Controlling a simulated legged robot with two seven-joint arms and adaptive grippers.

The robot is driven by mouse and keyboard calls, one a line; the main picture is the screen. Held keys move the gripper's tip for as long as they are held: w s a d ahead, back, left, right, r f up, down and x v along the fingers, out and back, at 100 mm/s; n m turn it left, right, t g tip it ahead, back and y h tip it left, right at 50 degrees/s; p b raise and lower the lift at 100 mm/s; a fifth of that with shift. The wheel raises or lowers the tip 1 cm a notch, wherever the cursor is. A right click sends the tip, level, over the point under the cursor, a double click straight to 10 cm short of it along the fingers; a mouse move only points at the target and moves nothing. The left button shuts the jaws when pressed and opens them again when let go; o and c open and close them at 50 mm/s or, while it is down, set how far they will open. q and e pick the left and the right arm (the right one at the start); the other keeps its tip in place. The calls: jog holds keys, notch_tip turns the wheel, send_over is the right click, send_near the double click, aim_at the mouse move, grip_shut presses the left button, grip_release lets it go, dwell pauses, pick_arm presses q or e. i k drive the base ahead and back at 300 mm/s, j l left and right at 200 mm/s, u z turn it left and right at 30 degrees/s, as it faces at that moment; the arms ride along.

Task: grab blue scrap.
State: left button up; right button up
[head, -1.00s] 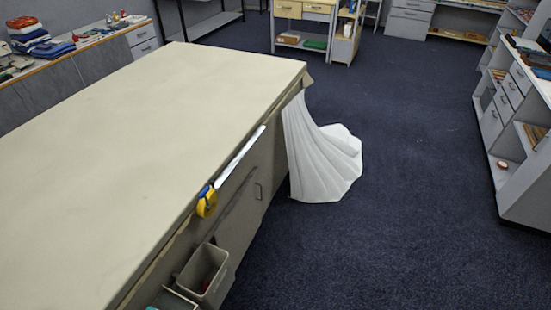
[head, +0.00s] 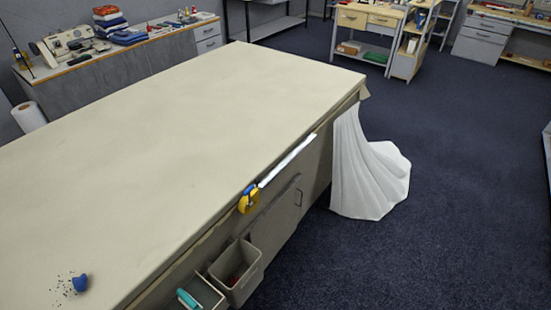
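A small blue scrap (head: 81,283) lies on the long cloth table (head: 190,130), near the lower left corner of the head view. Tiny dark specks are scattered on the tabletop just left of it. Neither of my grippers shows in the head view.
Two grey bins (head: 236,272) hang on the table's side, one holding a teal item (head: 188,299). A yellow and blue tool (head: 248,198) and a white strip (head: 287,160) sit along the edge. White fabric (head: 365,170) drapes to the floor. Most of the tabletop is bare.

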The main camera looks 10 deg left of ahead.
aim_at(80, 284)
jog(key=u, duration=2.4)
